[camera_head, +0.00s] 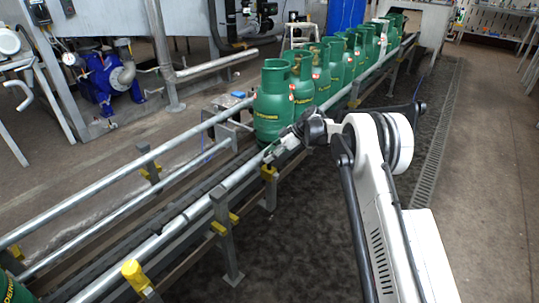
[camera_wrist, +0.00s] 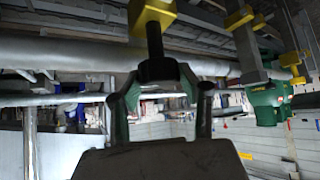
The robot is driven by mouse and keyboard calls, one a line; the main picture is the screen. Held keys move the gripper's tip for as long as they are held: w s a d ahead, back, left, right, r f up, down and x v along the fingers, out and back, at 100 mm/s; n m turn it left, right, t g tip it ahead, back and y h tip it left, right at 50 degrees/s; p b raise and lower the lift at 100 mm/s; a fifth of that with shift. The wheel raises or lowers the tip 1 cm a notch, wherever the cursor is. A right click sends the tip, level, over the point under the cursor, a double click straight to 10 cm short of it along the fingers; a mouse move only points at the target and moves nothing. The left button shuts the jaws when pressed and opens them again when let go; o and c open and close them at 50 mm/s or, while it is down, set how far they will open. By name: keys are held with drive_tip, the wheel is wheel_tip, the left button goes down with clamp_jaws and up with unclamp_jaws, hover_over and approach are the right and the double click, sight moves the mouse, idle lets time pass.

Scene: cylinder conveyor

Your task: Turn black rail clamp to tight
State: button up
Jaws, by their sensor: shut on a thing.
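The black rail clamp (camera_wrist: 158,70) shows in the wrist view as a dark knob on a dark stem below a yellow bracket (camera_wrist: 152,14). My gripper (camera_wrist: 160,86) has one finger on each side of the knob and is shut on it. In the head view my gripper (camera_head: 270,155) is at the near guide rail, just in front of the closest green cylinder. The clamp itself cannot be made out there, and its turn angle cannot be read.
Green gas cylinders (camera_head: 272,105) stand in a row along the conveyor, running to the back. Metal guide rails (camera_head: 190,215) with yellow brackets (camera_head: 218,228) line it. A blue pump (camera_head: 103,77) stands at the left. The floor (camera_head: 475,190) at the right is clear.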

drive_tip(key=shift+n+g, duration=0.7)
drive_tip(key=shift+n, duration=0.2)
drive_tip(key=o, duration=1.1)
drive_tip(key=shift+o, duration=0.2)
drive_tip(key=shift+d, duration=0.1)
drive_tip(key=v, duration=1.2)
drive_tip(key=shift+w, duration=0.1)
